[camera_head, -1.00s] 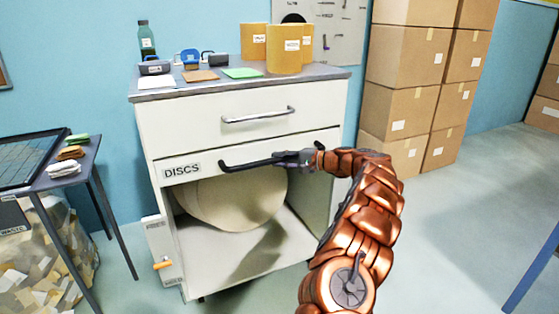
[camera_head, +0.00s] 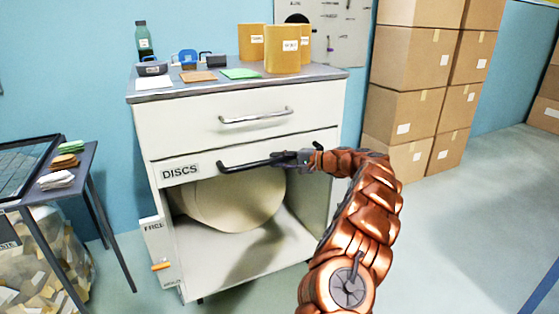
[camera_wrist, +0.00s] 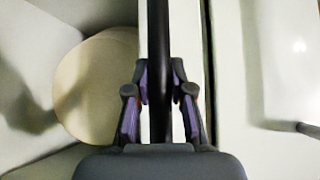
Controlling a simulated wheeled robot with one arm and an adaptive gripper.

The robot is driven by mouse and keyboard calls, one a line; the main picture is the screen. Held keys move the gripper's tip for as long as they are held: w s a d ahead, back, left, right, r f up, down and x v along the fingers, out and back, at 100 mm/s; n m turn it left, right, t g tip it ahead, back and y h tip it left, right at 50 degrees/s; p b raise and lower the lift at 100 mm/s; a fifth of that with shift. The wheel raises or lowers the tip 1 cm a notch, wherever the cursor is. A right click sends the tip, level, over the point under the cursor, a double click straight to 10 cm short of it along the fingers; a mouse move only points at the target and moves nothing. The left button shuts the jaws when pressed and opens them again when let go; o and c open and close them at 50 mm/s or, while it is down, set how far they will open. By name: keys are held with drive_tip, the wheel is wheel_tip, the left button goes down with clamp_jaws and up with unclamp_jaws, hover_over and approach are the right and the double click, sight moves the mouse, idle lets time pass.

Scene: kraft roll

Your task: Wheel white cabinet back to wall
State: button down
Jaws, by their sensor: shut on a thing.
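The white cabinet (camera_head: 225,144) stands near the blue wall, with a grey top, an upper drawer with a silver handle (camera_head: 256,116) and a lower drawer marked DISCS. My gripper (camera_head: 290,159) is shut on the dark bar handle (camera_head: 240,164) of the DISCS drawer, towards its right end. In the wrist view the dark handle (camera_wrist: 160,60) runs between the two fingers (camera_wrist: 159,105). Below is an open compartment holding a large pale kraft roll (camera_head: 235,202). Any gap between the cabinet's back and the wall is hidden.
On the cabinet top stand a green bottle (camera_head: 144,42), tan containers (camera_head: 283,50) and small items. Stacked cardboard boxes (camera_head: 405,115) stand at the right. A side table (camera_head: 90,165) and a waste bag (camera_head: 55,255) are at the left. The floor at right is clear.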

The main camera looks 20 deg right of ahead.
drive_tip(key=c, duration=1)
unclamp_jaws()
drive_tip(key=shift+w, duration=0.2)
drive_tip(key=shift+s+d, duration=0.1)
drive_tip(key=shift+s, duration=0.05)
drive_tip(key=v, duration=1.2)
